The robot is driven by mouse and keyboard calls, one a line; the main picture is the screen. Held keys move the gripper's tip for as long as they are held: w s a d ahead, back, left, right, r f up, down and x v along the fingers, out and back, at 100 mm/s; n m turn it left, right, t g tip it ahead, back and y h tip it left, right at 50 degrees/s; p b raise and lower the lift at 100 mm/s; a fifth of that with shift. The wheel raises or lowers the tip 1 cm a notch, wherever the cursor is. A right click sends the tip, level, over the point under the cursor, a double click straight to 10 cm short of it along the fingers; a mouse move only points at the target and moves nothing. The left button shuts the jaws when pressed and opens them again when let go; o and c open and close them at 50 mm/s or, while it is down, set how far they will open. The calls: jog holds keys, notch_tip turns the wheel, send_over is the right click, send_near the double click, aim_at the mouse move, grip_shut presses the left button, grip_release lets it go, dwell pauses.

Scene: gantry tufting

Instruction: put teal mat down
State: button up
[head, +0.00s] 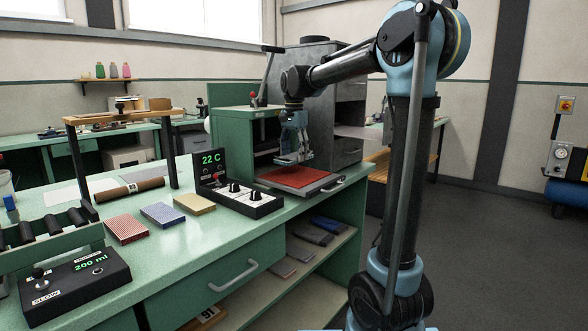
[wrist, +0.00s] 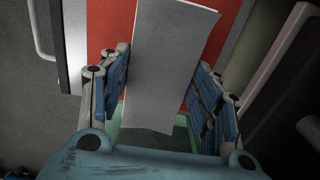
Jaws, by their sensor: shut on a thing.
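My gripper (head: 296,156) hangs over the red pad (head: 297,177) on the pull-out plate of the green press, at the right part of the bench. In the wrist view its two blue fingers (wrist: 164,92) stand on either side of a flat pale grey piece (wrist: 168,62), held on edge. I take this piece as the mat; only a grey face shows and I see no clear teal on it. The red pad also shows behind it in the wrist view (wrist: 110,22). In the head view the held mat is too small to make out, and its contact with the pad cannot be told.
The press (head: 241,125) with its lever stands close behind my gripper. A control box (head: 236,192) reading 22 C stands left of the plate. Red (head: 126,229), blue (head: 162,215) and yellow (head: 194,204) mats lie further left. More mats lie on the shelf below.

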aim_at(293, 174)
jog(key=shift+s+a+f, duration=0.1)
jog(key=shift+f, duration=2.35)
jog(key=o, duration=1.1)
jog(key=shift+c, duration=0.2)
notch_tip(293, 174, up, 12)
jog(key=shift+r, duration=0.1)
